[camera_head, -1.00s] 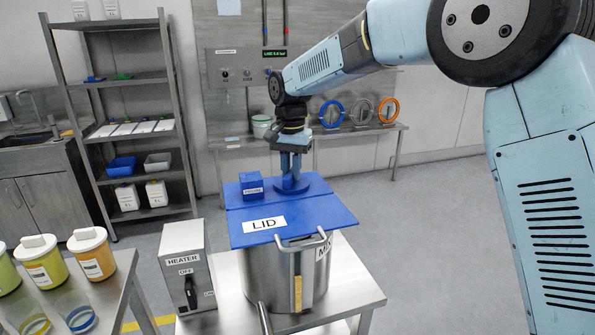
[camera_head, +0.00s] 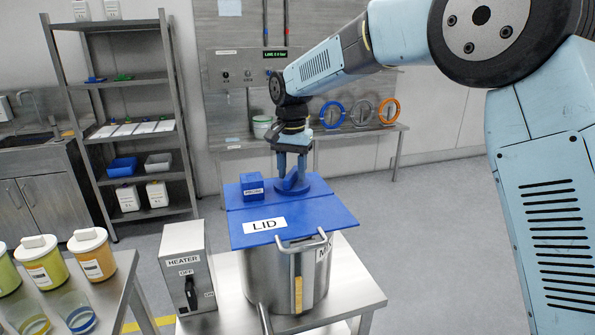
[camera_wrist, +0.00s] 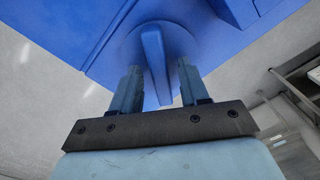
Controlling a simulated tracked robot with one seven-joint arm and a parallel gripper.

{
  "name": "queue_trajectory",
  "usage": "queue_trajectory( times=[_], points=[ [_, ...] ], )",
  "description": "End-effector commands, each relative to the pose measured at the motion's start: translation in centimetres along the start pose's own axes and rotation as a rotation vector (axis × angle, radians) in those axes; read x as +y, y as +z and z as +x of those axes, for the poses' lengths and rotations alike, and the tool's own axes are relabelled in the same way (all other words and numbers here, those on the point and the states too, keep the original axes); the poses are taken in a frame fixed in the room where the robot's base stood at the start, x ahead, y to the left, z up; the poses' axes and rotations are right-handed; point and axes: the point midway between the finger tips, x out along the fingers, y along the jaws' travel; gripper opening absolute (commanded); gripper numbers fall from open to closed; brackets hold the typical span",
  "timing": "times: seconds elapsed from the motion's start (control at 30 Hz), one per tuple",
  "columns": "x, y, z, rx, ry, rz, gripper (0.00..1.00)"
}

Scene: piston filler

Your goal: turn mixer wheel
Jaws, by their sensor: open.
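The mixer wheel (camera_head: 291,186) is a blue disc with a raised bar handle, set on top of the blue lid (camera_head: 290,213) of a steel pot (camera_head: 270,280). My gripper (camera_head: 291,177) points down at the wheel from above. In the wrist view the gripper (camera_wrist: 158,80) is open, with one finger on each side of the wheel's bar (camera_wrist: 155,60). Gaps show between the bar and both fingers there, so it is not gripped.
A small blue box (camera_head: 251,185) sits on the lid left of the wheel. A heater box (camera_head: 187,270) stands left of the pot on the steel table (camera_head: 350,290). Lidded jars (camera_head: 92,254) stand at lower left. Coloured rings (camera_head: 388,110) are at the back.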

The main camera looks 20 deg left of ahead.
Motion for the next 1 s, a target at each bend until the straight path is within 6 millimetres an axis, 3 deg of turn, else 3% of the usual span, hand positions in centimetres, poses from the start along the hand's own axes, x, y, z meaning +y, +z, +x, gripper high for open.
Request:
queue_trajectory(
  times=[0.17, 0.7, 1.0],
  points=[
    [-0.1, -0.1, -1.6, 0.002, -0.003, 0.0, 0.45],
    [0.0, -0.1, -11.4, 0.002, -0.002, 0.0, 0.45],
    [0.0, -0.1, -13.6, 0.0, -0.001, 0.0, 0.45]
  ],
)
